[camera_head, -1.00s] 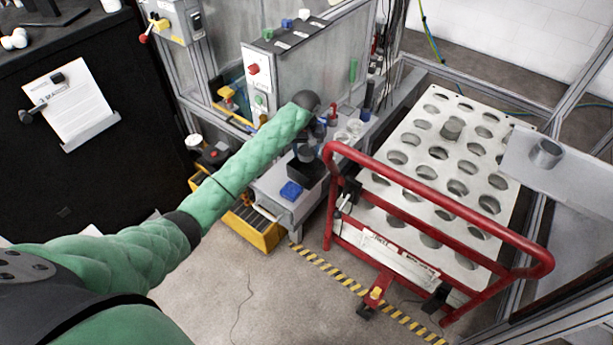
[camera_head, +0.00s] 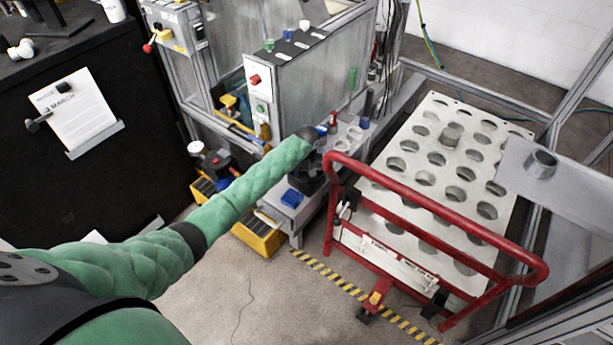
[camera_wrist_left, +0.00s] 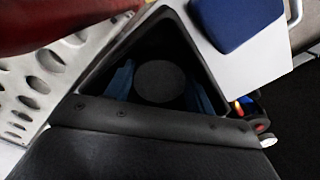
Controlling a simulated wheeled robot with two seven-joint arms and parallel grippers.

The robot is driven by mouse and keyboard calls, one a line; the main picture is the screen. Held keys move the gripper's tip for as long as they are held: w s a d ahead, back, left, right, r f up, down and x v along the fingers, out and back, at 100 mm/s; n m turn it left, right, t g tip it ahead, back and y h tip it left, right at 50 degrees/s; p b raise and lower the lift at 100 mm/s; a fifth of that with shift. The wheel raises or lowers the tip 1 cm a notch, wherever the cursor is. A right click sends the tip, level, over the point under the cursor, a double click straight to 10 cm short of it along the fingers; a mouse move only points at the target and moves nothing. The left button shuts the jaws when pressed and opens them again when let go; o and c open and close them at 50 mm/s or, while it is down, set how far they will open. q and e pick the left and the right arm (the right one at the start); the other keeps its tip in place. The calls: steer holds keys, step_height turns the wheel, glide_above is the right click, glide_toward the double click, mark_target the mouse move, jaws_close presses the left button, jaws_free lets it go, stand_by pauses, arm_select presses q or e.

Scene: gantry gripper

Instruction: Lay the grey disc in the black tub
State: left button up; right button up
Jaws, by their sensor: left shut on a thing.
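The black tub (camera_head: 305,184) stands on the grey bench by the red rail in the head view. In the left wrist view its dark rim and walls (camera_wrist_left: 186,32) surround my gripper's fingers. My left gripper (camera_wrist_left: 160,84) has blue fingers, one on each side of the dark grey disc (camera_wrist_left: 160,80), and is shut on it. The disc shows over the tub's dark inside; I cannot tell whether it touches the floor. In the head view my left gripper (camera_head: 308,162) is mostly hidden under my wrist, at the tub, and the disc is hidden. My right gripper is not in view.
A blue block (camera_head: 292,198) lies on the bench in front of the tub. A red rail (camera_head: 440,205) stands close on the right, before a white plate with many holes (camera_head: 425,165). Small bottles and cups (camera_head: 350,130) stand behind. A yellow bin (camera_head: 258,235) is below left.

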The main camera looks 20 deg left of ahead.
mark_target(307, 177)
arm_select(q)
steer(key=o, duration=0.6)
steer(key=shift+f, duration=0.15)
steer(key=shift+o, duration=0.2)
steer(key=shift+r, duration=0.55)
step_height(307, 177, up, 11)
steer(key=b, duration=0.2)
steer(key=shift+b, duration=0.3)
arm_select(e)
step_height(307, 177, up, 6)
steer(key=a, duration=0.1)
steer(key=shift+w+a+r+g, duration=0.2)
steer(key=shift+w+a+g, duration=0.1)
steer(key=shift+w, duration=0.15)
arm_select(q)
steer(key=shift+r, duration=0.1)
